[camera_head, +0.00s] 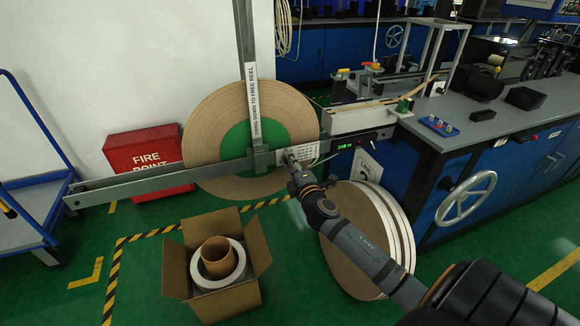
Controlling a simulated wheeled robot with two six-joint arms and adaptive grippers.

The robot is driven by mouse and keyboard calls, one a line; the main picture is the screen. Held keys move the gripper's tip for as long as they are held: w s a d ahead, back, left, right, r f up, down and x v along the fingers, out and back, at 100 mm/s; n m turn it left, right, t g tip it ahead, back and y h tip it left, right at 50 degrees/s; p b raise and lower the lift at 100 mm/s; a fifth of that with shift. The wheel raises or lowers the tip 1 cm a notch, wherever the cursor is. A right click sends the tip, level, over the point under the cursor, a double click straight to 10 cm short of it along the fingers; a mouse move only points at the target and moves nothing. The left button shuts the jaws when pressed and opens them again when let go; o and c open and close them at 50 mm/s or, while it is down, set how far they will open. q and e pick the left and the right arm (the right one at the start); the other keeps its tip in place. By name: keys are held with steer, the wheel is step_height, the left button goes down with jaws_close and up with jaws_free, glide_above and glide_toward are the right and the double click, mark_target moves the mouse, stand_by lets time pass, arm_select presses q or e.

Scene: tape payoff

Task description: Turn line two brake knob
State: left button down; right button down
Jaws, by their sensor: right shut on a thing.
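A large tan tape reel (215,130) with a green centre hangs on a grey payoff frame, with a grey horizontal arm (160,176) crossing in front. A white label plate (309,152) is fixed at the right end of this arm. My right arm reaches up from the lower right. My right gripper (290,158) is at the label plate, just right of the grey upright, shut on the brake knob. The knob is small and mostly hidden by the fingers, so its angle cannot be told. My left gripper is not in view.
An open cardboard box (174,262) holding rolls stands on the floor. Large pale discs (345,240) lean under the bench beside my arm. A handwheel (466,199) juts from the blue bench. A red fire point box (146,160) stands behind; a blue trolley (30,190) is left.

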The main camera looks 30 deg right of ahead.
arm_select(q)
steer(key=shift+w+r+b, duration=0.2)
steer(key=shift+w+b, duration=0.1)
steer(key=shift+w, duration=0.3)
arm_select(e)
steer(key=shift+f+m, duration=0.1)
steer(key=shift+m, duration=0.7)
steer(key=c, duration=1.1)
jaws_free()
steer(key=shift+d, duration=0.1)
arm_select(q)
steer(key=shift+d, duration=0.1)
arm_select(e)
steer(key=shift+s, duration=0.1)
steer(key=v, duration=1.2)
